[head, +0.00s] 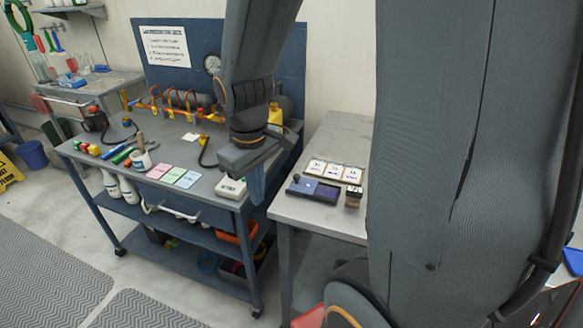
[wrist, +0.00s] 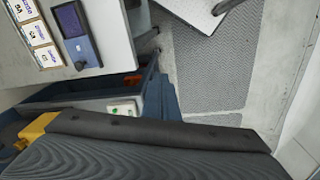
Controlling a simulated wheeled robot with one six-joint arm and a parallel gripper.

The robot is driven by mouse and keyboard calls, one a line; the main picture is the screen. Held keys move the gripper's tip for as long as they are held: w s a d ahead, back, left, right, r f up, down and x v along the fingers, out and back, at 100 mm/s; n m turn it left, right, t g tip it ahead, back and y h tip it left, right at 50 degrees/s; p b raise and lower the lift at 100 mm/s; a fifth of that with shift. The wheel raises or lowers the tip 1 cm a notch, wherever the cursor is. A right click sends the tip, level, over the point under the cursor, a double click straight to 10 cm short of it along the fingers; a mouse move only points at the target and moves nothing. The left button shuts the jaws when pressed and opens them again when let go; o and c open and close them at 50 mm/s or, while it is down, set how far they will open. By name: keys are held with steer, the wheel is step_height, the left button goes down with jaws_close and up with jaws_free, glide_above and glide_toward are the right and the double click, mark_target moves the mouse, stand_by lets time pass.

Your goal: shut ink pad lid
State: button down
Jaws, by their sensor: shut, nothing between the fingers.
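The ink pad (head: 325,192) is a low dark blue case on the grey side table, with a dark purple pad surface bare. It also shows in the wrist view (wrist: 70,18). Its plainer half, which looks like the lid, lies beside the pad surface with a small black knob (wrist: 80,65); the lid's exact angle is hard to tell. My gripper (head: 257,188) is shut and empty, left of the ink pad and apart from it, by the near right corner of the blue workbench.
Several printed cards (head: 336,171) lie behind the ink pad. A wooden stamp (head: 353,197) stands at its right. A white box (head: 230,187) sits on the workbench (head: 110,175) close to my gripper. Patterned mats (head: 150,308) cover the floor.

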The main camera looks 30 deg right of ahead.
steer(key=w+d+r+n+g+h+b, duration=0.1)
steer(key=w+d+r+n+h, duration=0.15)
steer(key=w+n, duration=0.35)
steer(key=w+d+r+n+h+b, duration=0.1)
steer(key=w+d+n, duration=0.3)
steer(key=w+n, duration=0.15)
steer(key=p, duration=0.3)
glide_above(292, 184)
steer(key=a, duration=0.3)
steer(key=shift+n+y, duration=0.25)
steer(key=shift+n, duration=0.2)
step_height(292, 184, down, 10)
steer(key=shift+w+r, duration=0.1)
steer(key=shift+d+f+p, duration=0.2)
steer(key=shift+d+p, duration=0.25)
steer(key=shift+d, duration=0.25)
